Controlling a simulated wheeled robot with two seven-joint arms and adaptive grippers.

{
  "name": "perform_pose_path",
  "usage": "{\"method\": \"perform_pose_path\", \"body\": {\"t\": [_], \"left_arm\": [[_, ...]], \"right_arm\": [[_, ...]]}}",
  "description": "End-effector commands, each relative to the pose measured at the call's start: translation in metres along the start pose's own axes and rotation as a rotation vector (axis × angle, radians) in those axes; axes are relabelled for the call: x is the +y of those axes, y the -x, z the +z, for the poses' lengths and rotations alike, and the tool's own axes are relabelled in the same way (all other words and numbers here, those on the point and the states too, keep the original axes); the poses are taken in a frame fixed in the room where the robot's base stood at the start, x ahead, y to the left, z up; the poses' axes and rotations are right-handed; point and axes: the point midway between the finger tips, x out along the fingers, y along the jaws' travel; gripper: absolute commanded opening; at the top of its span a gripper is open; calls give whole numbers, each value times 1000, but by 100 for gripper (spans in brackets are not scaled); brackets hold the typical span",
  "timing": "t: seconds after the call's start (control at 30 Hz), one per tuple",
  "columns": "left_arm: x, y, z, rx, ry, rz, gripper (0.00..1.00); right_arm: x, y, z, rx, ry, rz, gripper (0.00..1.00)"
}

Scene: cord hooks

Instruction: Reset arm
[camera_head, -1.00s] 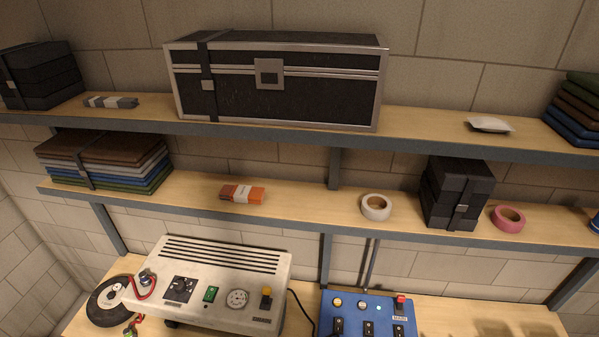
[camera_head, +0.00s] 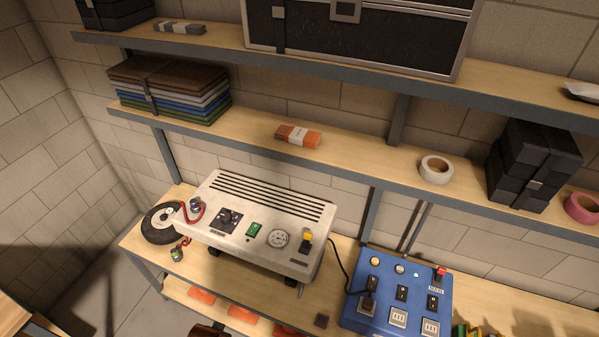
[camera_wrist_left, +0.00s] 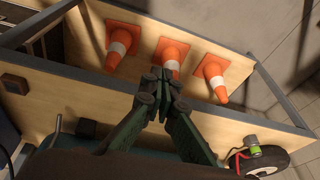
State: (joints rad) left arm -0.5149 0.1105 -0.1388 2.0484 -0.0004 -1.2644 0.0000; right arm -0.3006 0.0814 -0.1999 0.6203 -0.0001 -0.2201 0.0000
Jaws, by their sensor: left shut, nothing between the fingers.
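My left gripper (camera_wrist_left: 163,78) shows in the left wrist view with its two dark fingers brought together at the tips and nothing between them. It points over the workbench, and its tips overlap the middle one of three orange cones (camera_wrist_left: 172,52) in the picture. I cannot make out the left gripper in the head view. My right gripper is in neither view.
A white machine (camera_head: 262,222) with dials and a blue switch box (camera_head: 398,292) stand on the bench (camera_head: 140,240). A black wheel (camera_head: 160,222) lies at its left end. Shelves above hold a black case (camera_head: 360,35), orange pack (camera_head: 298,136) and white tape roll (camera_head: 436,170).

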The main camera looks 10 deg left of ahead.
Motion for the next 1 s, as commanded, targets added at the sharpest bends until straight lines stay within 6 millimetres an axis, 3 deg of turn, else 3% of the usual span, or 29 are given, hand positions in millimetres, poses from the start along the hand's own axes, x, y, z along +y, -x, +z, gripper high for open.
{"method": "perform_pose_path", "body": {"t": [0.03,0.2,0.37,0.5,0.63,0.8,1.0], "left_arm": [[4,-35,13,-17,-4,4,0],[17,-146,63,-53,-20,18,0],[30,-239,129,-91,-37,30,0],[39,-306,197,-125,-54,40,0],[44,-350,261,-154,-69,47,0],[47,-378,324,-179,-84,54,0],[47,-385,350,-188,-91,56,0]], "right_arm": [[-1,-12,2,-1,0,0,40],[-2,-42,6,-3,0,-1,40],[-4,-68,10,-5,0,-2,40],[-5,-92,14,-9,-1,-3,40],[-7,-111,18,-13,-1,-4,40],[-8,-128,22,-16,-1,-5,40],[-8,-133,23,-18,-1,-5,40]]}}
